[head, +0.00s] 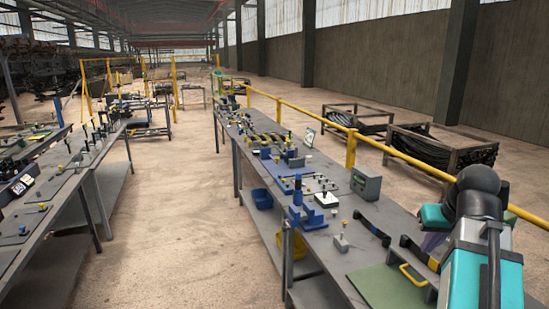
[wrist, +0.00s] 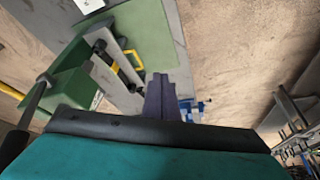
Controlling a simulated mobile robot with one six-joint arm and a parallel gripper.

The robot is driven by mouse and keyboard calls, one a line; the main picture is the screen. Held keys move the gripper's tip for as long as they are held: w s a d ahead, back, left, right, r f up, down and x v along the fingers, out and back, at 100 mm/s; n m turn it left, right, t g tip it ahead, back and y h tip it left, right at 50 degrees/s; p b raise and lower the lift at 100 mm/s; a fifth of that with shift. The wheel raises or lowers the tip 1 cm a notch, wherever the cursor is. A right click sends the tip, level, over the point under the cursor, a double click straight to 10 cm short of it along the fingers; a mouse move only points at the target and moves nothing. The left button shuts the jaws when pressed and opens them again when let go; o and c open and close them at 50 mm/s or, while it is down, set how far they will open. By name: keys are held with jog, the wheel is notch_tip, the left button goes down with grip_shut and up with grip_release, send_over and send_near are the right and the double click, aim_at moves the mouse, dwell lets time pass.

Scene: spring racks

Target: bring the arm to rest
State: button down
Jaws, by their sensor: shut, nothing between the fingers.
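My gripper (wrist: 160,80) shows in the wrist view as two dark purple-grey fingers, closed together with nothing between them. Behind it lie the grey bench top and the floor; it touches nothing that I can see. In the head view my teal and black arm is folded at the right edge, over the near end of the right workbench (head: 296,272). The fingers are mostly hidden there behind the arm.
The right bench carries a blue fixture (head: 312,217), a grey display box (head: 365,185), a green mat (head: 388,288) and a yellow handle (head: 413,275). A yellow rail (head: 420,163) runs behind it. The aisle floor (head: 185,215) between the benches is clear.

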jog(key=s+a+f+n+g+y+b, duration=0.15)
jog(key=a+f, duration=0.45)
jog(key=f, duration=0.8)
jog(key=a+f+g+b, duration=0.3)
jog(key=a+f, duration=0.3)
jog(key=f, duration=0.9)
jog(key=s+a+f+n+g+y+b, duration=0.15)
jog(key=a+f, duration=0.35)
jog(key=f, duration=0.9)
jog(key=s+a+f+g+b, duration=0.1)
jog(key=s+a+f+b, duration=0.1)
jog(key=s+f, duration=0.5)
jog(key=s+a+f+g+h+b, duration=0.1)
jog(key=s+a+f+g, duration=0.1)
jog(key=s+f, duration=0.6)
jog(key=s+a+f+g+h+b, duration=0.1)
jog(key=s+a+f, duration=0.3)
jog(key=f, duration=1.4)
jog(key=shift+s+a+f+m+g+b, duration=0.35)
jog(key=shift+s+b, duration=0.5)
jog(key=shift+s, duration=1.35)
